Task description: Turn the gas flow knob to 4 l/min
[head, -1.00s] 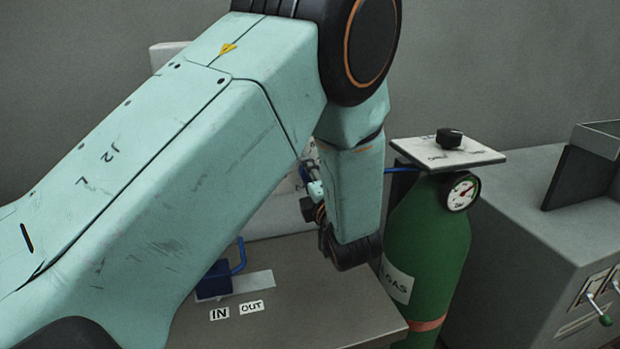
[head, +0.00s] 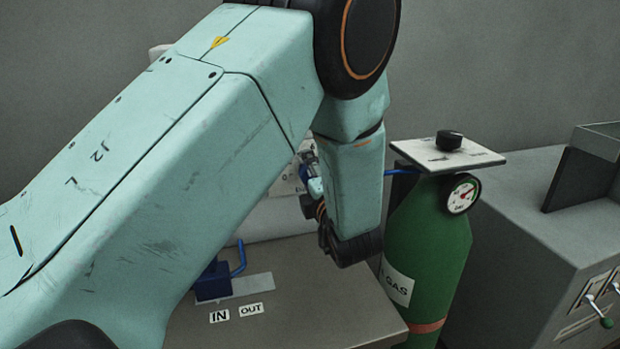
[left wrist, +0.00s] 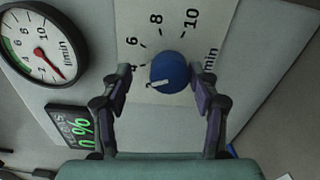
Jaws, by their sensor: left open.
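In the left wrist view, a round blue knob (left wrist: 172,68) with a white pointer sits on a pale panel with a printed scale marked 4, 6, 8 and 10. My left gripper (left wrist: 160,72) is open, with one finger on each side of the knob; small gaps seem to show between fingers and knob. In the head view, my left arm hides the knob. A round l/min gauge (left wrist: 42,45) has a red needle pointing to the lower right. My right gripper is not in view.
A dark display (left wrist: 75,130) with green characters lies below the gauge. In the head view, a green gas cylinder (head: 430,245) with a black knob (head: 449,140) stands right of my arm. A grey cabinet (head: 530,230) is further right.

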